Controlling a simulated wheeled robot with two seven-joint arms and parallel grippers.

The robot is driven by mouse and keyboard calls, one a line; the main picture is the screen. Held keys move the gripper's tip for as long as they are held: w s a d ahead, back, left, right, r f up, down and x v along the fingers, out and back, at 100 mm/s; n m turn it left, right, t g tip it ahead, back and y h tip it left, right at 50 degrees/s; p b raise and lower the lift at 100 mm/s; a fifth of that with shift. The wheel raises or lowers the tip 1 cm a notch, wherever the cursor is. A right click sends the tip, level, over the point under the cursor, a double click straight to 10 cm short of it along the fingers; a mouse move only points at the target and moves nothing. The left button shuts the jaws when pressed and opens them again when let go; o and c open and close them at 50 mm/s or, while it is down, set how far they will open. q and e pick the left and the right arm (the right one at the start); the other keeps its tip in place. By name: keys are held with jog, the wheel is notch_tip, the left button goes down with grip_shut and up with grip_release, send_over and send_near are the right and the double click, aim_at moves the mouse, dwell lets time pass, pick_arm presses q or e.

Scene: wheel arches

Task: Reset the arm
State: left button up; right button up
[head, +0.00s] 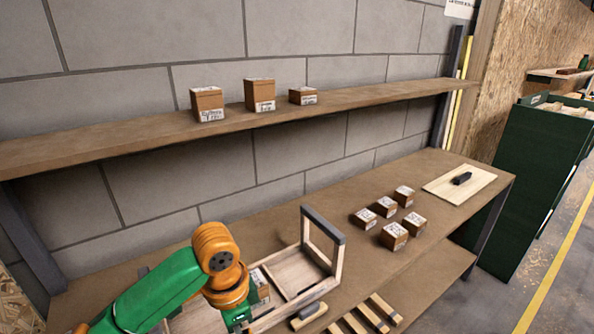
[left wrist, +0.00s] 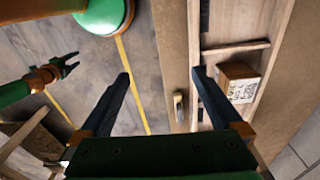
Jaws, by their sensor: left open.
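My left arm (head: 160,290), green with an orange wrist, comes in from the left and hangs over the wooden tote (head: 333,265) on the bench. Its fingers are mostly hidden in the head view. In the left wrist view my left gripper (left wrist: 161,78) is open, with nothing between its fingers. A cardboard box (left wrist: 238,82) with a printed label lies inside the tote, beyond the right finger; it also shows in the head view (head: 261,290). My right gripper (left wrist: 68,63) appears at the left of the wrist view, fingers spread and empty, over the floor.
Several small boxes (head: 394,236) stand on the bench right of the tote. A board with a black object (head: 462,178) lies at the far right end. A shelf (head: 350,103) above carries three boxes. Wooden slats and a black-and-wood piece (head: 308,315) lie at the front.

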pick_arm(q)
jog(key=s+d+f+n+t+h, duration=0.1)
jog(key=s+d+f+n+h, duration=0.3)
jog(key=f, duration=0.6)
jog(key=s+a+f+n+t+y, duration=0.1)
jog(key=s+a+f+n+y, duration=0.15)
jog(key=s+a, duration=0.3)
jog(key=s+a+f+n+t+y, duration=0.1)
jog(key=s+a+f+n+y, duration=0.1)
jog(key=s+a+n, duration=0.3)
notch_tip(320, 180, down, 17)
jog(key=s+m+g, duration=0.1)
jog(key=s+m, duration=0.1)
jog(key=s, duration=0.1)
jog(key=s+a+f+g, duration=0.1)
jog(key=s+a+f, duration=0.1)
jog(key=s+f, duration=0.7)
jog(key=shift+s+a+f, duration=0.3)
jog(key=shift+s+f, duration=0.1)
jog(key=shift+s, duration=0.75)
